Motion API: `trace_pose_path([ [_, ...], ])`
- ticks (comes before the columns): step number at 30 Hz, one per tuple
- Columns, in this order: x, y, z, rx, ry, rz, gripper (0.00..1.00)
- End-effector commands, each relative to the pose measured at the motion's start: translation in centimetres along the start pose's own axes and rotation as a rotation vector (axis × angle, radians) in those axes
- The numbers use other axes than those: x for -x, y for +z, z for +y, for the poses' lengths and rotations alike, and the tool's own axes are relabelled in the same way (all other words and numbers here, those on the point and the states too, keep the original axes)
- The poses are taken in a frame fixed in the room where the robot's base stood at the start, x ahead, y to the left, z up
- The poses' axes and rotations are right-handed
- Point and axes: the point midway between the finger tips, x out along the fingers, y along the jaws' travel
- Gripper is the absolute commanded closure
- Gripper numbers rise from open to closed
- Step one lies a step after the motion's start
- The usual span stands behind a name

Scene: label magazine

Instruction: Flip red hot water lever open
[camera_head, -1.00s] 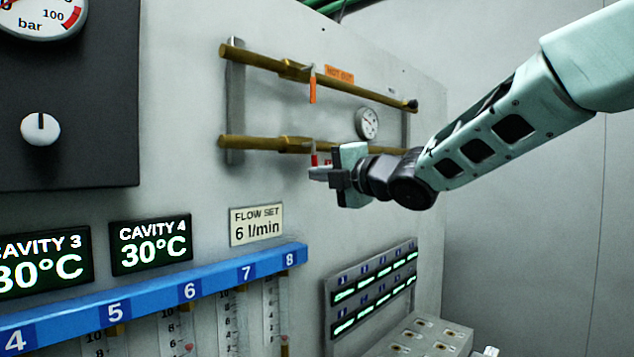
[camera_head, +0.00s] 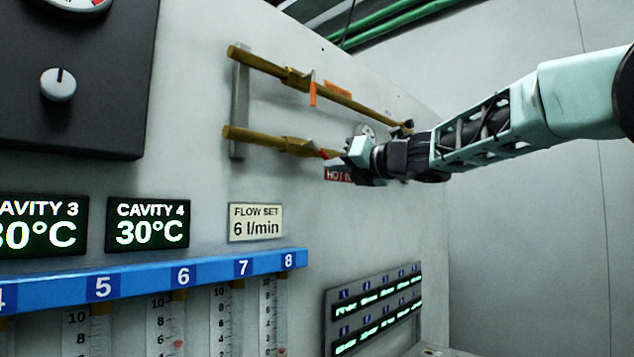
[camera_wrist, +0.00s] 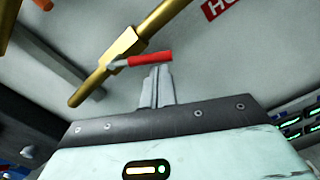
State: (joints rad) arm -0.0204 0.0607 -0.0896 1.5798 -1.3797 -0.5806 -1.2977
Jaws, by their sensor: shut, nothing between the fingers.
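The red lever (camera_head: 327,154) sits on the valve of the lower brass pipe (camera_head: 265,142). In the head view it points right and slightly down, at a slant to the pipe. In the wrist view the red handle (camera_wrist: 150,59) lies at an angle to the brass pipe (camera_wrist: 120,48), joined by a short metal stem. My gripper (camera_head: 350,158) is shut and empty. Its fingertips (camera_wrist: 158,72) are right at the handle's underside in the wrist view; whether they touch cannot be told. My gripper partly covers the lower pipe's right end.
The upper brass pipe (camera_head: 350,102) carries an orange lever (camera_head: 312,94) hanging down. A red HOT IN label (camera_head: 338,174) is just below my gripper.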

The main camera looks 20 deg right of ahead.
Motion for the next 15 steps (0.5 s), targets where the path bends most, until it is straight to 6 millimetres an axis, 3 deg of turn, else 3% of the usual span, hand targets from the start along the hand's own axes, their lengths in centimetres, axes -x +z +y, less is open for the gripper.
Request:
trace_pose_path([
  [15,-0.1,2.3,-0.5,0.401,0.02,-0.002,1.0],
])
